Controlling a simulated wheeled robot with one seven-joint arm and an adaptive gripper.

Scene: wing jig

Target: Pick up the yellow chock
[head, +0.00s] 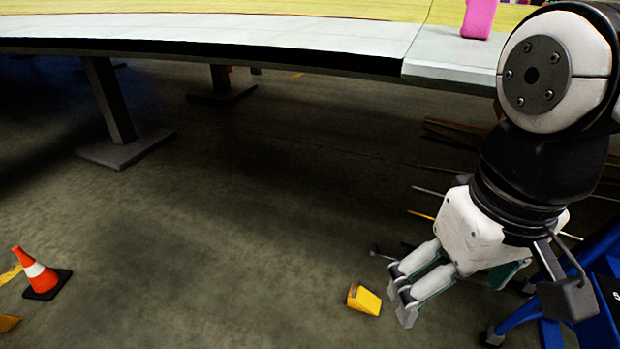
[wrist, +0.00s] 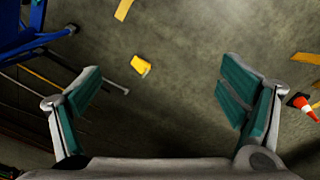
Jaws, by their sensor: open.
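The yellow chock (head: 364,299) is a small wedge lying on the grey floor, low in the head view, right of centre. It also shows in the wrist view (wrist: 141,66), beyond the fingertips and a little left of the middle between them. My gripper (head: 403,296) is just right of the chock in the head picture, apart from it and seemingly above the floor. In the wrist view my gripper (wrist: 160,80) has its two green-padded fingers wide apart with nothing between them. The chock is in full view in both pictures.
A wing (head: 250,35) on posts spans the top, with a pink object (head: 478,18) on it. An orange cone (head: 38,272) stands at left. A blue frame (head: 600,275) and several rods lie at right. Yellow floor pieces (wrist: 124,9) show. The middle floor is clear.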

